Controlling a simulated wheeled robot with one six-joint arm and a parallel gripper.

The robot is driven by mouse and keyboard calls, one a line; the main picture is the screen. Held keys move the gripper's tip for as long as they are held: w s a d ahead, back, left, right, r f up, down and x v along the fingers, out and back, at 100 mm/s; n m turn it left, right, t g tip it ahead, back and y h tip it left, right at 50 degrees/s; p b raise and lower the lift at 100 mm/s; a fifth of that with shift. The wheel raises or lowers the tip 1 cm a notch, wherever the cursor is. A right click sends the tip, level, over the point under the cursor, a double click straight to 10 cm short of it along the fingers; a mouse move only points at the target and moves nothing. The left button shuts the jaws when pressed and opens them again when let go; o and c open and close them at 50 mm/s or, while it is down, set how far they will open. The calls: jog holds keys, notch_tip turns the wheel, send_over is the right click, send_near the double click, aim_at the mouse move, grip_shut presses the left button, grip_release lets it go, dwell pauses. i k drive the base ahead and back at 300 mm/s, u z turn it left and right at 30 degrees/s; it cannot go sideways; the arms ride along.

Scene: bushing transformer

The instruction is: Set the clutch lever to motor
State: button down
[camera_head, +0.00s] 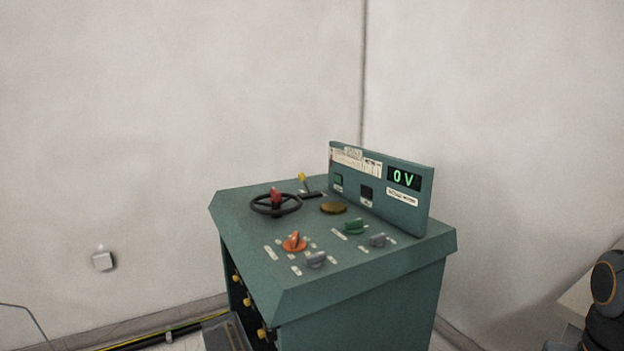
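The teal control console (370,285) stands in the middle of the view. A small lever with a yellow tip (302,177) rises from a dark slot at the back of its top, behind the handwheel and left of the upright panel. It looks like the clutch lever, and it leans with its tip to the left. Its position labels are too small to read, so I cannot tell which setting it is at. My gripper is not in view; only a dark arm part of mine with an orange ring shows at the right edge.
A black handwheel (262,209) with a red knob (276,197) sits in front of the lever. Orange (295,243), green (355,228) and grey (316,259) knobs lie nearer the front. The upright panel (408,212) reads 0 V. Walls stand behind; a cable runs along the floor at left.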

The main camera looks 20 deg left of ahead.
aim_at(302, 177)
jog(key=u, duration=0.6)
jog(key=i, duration=0.75)
jog(key=u, duration=0.8)
